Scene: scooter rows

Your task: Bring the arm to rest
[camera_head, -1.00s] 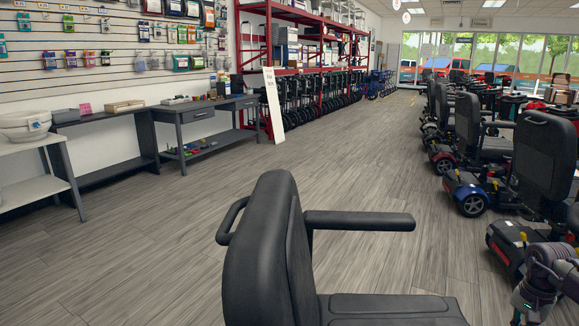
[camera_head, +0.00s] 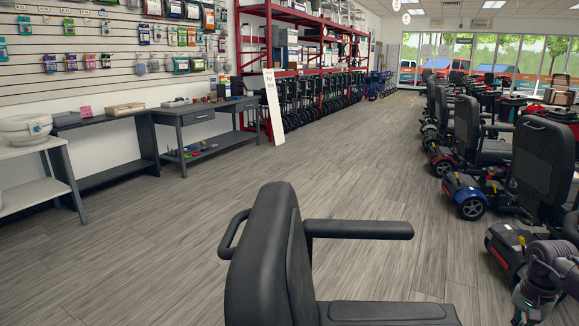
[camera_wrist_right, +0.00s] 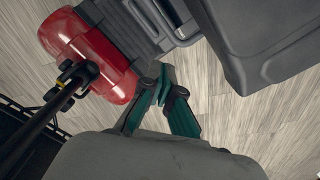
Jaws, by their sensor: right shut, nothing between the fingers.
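My right arm (camera_head: 547,270) shows at the lower right edge of the head view, beside the row of scooters, with its hand pointing down. In the right wrist view my right gripper (camera_wrist_right: 164,82) has its teal fingers brought together at the tips, with nothing held. Beyond the fingertips lie pale wood floor, a red rounded body part of a scooter (camera_wrist_right: 95,55) and dark grey plastic parts. I cannot tell the distance between the fingers and these parts. My left gripper is not in view.
A black seat with an armrest (camera_head: 262,265) stands close in front. Scooters (camera_head: 545,165) line the right side, near my right arm. Dark tables (camera_head: 205,115) and a red rack (camera_head: 268,60) stand at the left. The wood floor (camera_head: 330,165) between is clear.

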